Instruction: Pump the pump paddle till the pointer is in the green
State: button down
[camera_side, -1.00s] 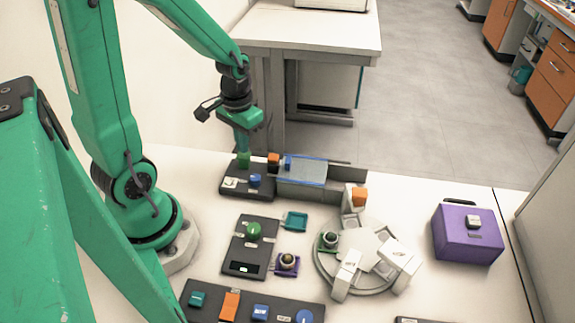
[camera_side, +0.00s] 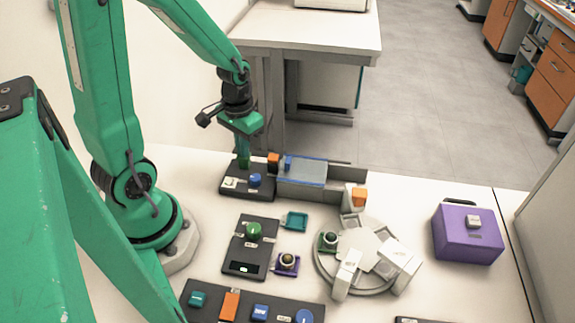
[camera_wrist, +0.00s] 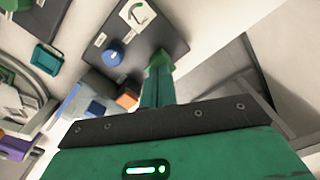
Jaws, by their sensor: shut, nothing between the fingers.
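The dark pump panel (camera_side: 237,192) stands at the back left of the table. It carries a small white gauge (camera_side: 230,183) and a round blue knob (camera_side: 255,180). The gauge face also shows in the wrist view (camera_wrist: 136,13); its pointer reading is too small to tell. A green piece, which looks like the pump paddle (camera_side: 243,164), is at the panel's far edge, mostly hidden under my fingers; it also shows in the wrist view (camera_wrist: 160,60). My gripper (camera_side: 243,156) is shut and empty, pointing down, its tips at or on this piece; contact is not clear.
An orange block (camera_side: 273,160) and a clear blue-edged box (camera_side: 305,171) stand just right of my gripper. A round carousel (camera_side: 327,268), a purple box (camera_side: 465,235) and a panel with a green knob (camera_side: 253,231) lie nearer the front.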

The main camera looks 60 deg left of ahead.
jog(key=shift+f, duration=0.5)
jog(key=shift+r, duration=0.1)
dwell(0.6)
jog(key=shift+r, duration=3.45)
jog(key=shift+d+r, duration=0.25)
jog(key=shift+r, duration=0.2)
jog(key=s+d+r+m+t, duration=0.3)
jog(key=d+r+t, duration=0.2)
jog(key=d+r, duration=0.3)
jog(key=shift+s+r+t, duration=0.3)
jog(key=shift+s+r, duration=0.1)
jog(key=shift+r, duration=1.5)
jog(key=shift+d, duration=0.1)
